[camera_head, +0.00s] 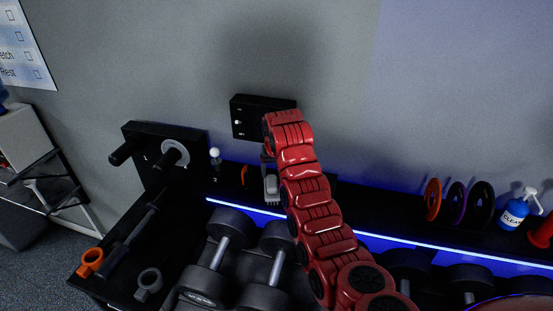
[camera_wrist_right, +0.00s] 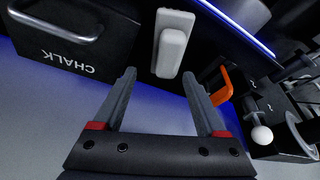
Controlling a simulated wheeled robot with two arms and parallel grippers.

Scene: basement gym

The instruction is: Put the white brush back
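The white brush (camera_wrist_right: 173,45) lies on the black shelf in the right wrist view, with a raised block on a flat base. It also shows in the head view as a pale shape (camera_head: 271,188) beside my red right arm, partly covered. My right gripper (camera_wrist_right: 165,88) is open. Its two fingers point toward the brush, which lies beyond the fingertips with nothing held between them. In the head view, the gripper is mostly hidden behind the arm. My left gripper is in neither view.
A black CHALK box (camera_wrist_right: 75,35) stands to the left in the wrist view. An orange piece (camera_wrist_right: 222,88) and a white ball (camera_wrist_right: 262,135) are on the right. Dumbbells (camera_head: 225,240) stand in front of the shelf. A black box (camera_head: 250,115) is on the wall. Discs (camera_head: 432,200) and a blue spray bottle (camera_head: 516,210) are right.

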